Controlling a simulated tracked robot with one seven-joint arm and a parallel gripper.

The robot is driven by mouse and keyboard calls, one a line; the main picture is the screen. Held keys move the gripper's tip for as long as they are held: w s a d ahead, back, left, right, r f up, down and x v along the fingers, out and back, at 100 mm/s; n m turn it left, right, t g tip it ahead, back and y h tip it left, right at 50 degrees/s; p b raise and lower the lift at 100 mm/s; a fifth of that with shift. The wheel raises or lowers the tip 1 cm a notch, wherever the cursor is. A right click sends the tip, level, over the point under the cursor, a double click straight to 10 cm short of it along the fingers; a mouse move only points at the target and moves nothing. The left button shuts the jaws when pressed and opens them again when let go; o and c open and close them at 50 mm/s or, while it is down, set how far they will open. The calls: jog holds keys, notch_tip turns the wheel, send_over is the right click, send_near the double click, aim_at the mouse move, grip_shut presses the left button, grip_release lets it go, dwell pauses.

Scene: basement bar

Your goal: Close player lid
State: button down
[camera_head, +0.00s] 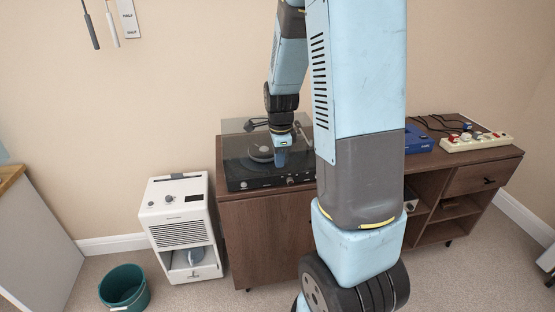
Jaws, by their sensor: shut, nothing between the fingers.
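The record player (240,184) is a dark box with knobs along its front, standing on the left part of the brown cabinet. Its lid (232,126) is a smoky see-through cover; its rear part shows against the wall, and I cannot tell its exact angle. A round platter (260,153) shows on the player. My gripper (283,148) is shut and empty, pointing down over the player's right half. It is small in view, and I cannot tell whether it touches the lid. My arm hides the player's right edge.
The brown cabinet (262,235) has open shelves at right. On it are a blue device (418,140), a white power strip (476,142) and cables. A white machine (180,215) and a green bucket (124,287) stand on the floor at left.

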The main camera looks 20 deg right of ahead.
jog(key=s+a+r, duration=0.1)
jog(key=s+r, duration=0.4)
jog(key=s, duration=0.2)
jog(key=shift+a, duration=0.25)
jog(key=shift+r, duration=0.1)
jog(key=s+a+r+n+t, duration=0.2)
jog(key=s+a+r+n, duration=0.1)
jog(key=s+r+n, duration=0.4)
jog(key=s+a+r+n+t, duration=0.2)
jog(key=s+a+r+n, duration=0.2)
jog(key=r+n, duration=0.7)
jog(key=s+n, duration=0.2)
jog(key=shift+s+n+t, duration=0.35)
jog(key=shift+n+t, duration=0.05)
jog(key=shift+r, duration=0.1)
